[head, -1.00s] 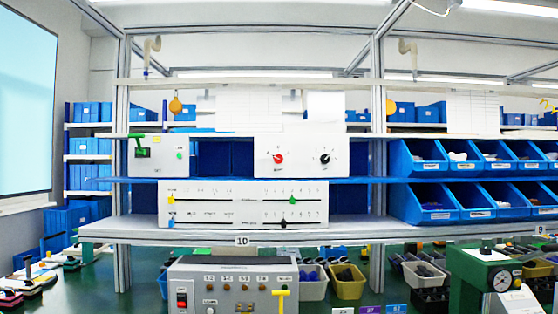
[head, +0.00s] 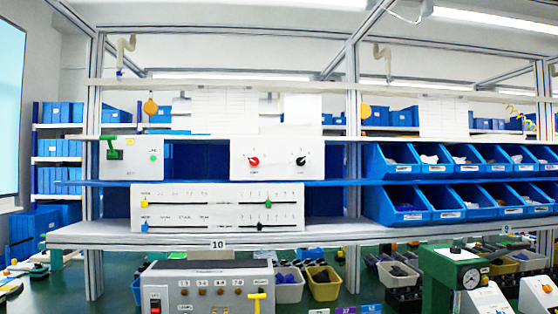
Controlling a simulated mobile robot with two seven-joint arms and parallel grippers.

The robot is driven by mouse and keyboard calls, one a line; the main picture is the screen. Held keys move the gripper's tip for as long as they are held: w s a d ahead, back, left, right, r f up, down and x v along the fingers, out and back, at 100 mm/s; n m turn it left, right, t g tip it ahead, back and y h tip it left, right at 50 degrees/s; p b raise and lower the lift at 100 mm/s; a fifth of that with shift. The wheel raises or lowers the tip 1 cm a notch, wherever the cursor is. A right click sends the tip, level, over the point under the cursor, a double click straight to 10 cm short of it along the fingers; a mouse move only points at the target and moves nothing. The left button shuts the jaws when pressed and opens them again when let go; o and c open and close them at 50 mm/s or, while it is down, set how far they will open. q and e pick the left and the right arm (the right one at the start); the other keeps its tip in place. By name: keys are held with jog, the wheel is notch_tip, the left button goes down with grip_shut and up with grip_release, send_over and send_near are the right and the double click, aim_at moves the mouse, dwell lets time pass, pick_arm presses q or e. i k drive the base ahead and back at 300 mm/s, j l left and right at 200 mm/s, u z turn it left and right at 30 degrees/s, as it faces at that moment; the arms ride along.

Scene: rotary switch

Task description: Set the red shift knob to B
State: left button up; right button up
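The red shift knob (head: 254,161) is a small round rotary knob on the left half of a white panel (head: 277,173), which stands on the upper blue shelf. Its position letters are too small to read. A black rotary knob (head: 301,160) sits on the right half of the same panel. Neither of my grippers shows in the head view, and nothing touches the panel.
A white slider panel (head: 217,208) stands on the shelf below. A white box with a green lever (head: 117,162) is to the left. Blue bins (head: 400,204) fill the right side. A grey control box (head: 205,287) and a green press (head: 452,280) stand in front, low down.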

aim_at(253, 162)
jog(key=i+l, duration=0.3)
jog(key=l, duration=0.2)
jog(key=i+l+u, duration=0.2)
jog(key=l, duration=0.15)
jog(key=i+l+u, duration=0.25)
jog(key=l, duration=0.15)
jog(key=k, duration=0.1)
